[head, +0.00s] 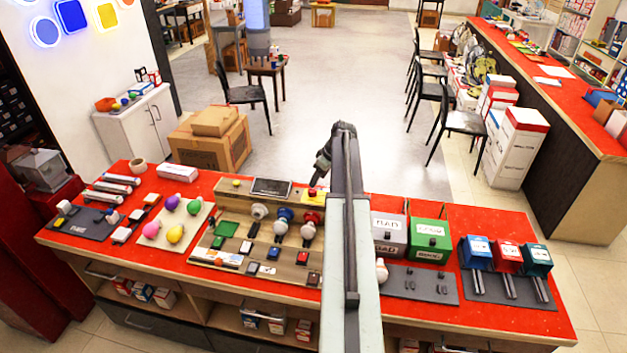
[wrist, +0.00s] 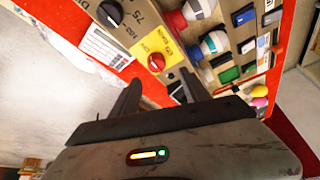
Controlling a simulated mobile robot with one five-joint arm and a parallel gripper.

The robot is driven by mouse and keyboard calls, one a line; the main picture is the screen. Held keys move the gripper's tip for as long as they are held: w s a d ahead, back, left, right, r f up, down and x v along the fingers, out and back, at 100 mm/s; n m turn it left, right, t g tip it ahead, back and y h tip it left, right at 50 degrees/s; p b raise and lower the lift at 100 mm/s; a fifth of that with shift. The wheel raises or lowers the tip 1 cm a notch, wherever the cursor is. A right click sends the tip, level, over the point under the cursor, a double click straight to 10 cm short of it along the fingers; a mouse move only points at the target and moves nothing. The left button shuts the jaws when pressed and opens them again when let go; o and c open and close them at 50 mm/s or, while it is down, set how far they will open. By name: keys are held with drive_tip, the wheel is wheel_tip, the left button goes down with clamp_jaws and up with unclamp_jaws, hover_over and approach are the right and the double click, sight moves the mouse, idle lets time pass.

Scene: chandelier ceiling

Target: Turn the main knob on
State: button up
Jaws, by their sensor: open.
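A red round knob (wrist: 157,63) sits on a yellow plate (wrist: 168,40) with small lettering that I cannot read clearly. In the head view the yellow plate (head: 313,195) is at the back edge of the tan panel on the red counter, partly behind my arm. My gripper (wrist: 159,78) is open and empty. Its two dark fingers are apart, one on each side below the red knob in the wrist picture; I cannot tell the gap in depth. In the head view my gripper (head: 321,168) is by the counter's back edge.
A black dial (wrist: 110,13) with numbers is left of the yellow plate in the wrist view. Coloured bulbs and switches crowd the tan panel (head: 215,260). A grey box (head: 389,236) and a green box (head: 430,240) stand to the right.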

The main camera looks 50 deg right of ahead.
sight(314, 190)
drive_tip(key=b+x, duration=0.7)
drive_tip(key=shift+d+f+b, duration=0.35)
drive_tip(key=shift+f, duration=0.1)
drive_tip(key=shift+r, duration=0.1)
